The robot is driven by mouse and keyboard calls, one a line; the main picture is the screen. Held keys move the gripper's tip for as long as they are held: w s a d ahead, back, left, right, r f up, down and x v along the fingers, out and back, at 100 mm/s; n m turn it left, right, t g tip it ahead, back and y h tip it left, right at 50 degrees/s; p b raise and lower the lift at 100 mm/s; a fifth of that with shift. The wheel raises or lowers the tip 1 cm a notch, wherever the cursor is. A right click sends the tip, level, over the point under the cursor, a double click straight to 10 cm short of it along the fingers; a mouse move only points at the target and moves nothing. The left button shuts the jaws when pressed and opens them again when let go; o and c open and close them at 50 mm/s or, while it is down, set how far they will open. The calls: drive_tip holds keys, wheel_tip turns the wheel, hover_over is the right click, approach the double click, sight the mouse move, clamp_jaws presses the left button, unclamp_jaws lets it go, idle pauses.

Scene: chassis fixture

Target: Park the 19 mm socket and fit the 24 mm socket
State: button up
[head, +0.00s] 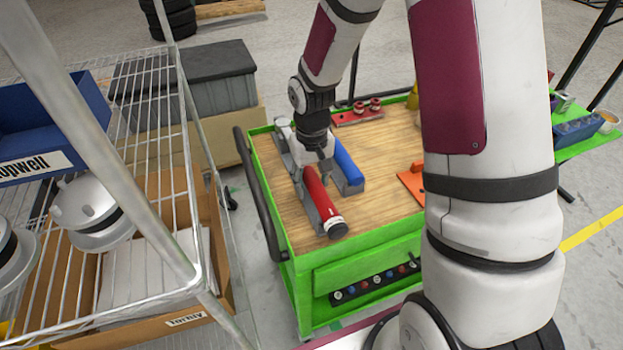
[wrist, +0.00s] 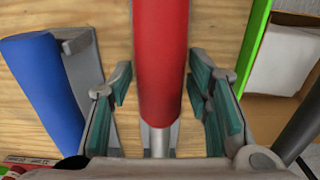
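A tool with a red handle and a dark round end (head: 321,200) lies in a grey cradle on the wooden cart top. My gripper (head: 313,165) is over its far part in the head view. In the wrist view, the red handle (wrist: 161,60) runs between the teal finger pads of my gripper (wrist: 162,100); gaps show on both sides, so it is open around the handle. A blue-handled tool (head: 347,162) lies in a grey cradle to the right; it shows at left in the wrist view (wrist: 42,90). A red rack (head: 358,117) at the back holds red-banded pieces, perhaps sockets; sizes are unreadable.
The green cart (head: 300,285) has a black strip (head: 375,284) of several coloured knobs low in front. An orange piece (head: 411,182) lies on the top at right. A wire shelf (head: 150,200) stands close on the left. Bare wood (head: 373,205) shows right of the tools.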

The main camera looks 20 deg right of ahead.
clamp_jaws()
drive_tip(key=shift+r+p, duration=2.2)
drive_tip(key=shift+r, duration=1.4)
drive_tip(key=shift+w, duration=0.1)
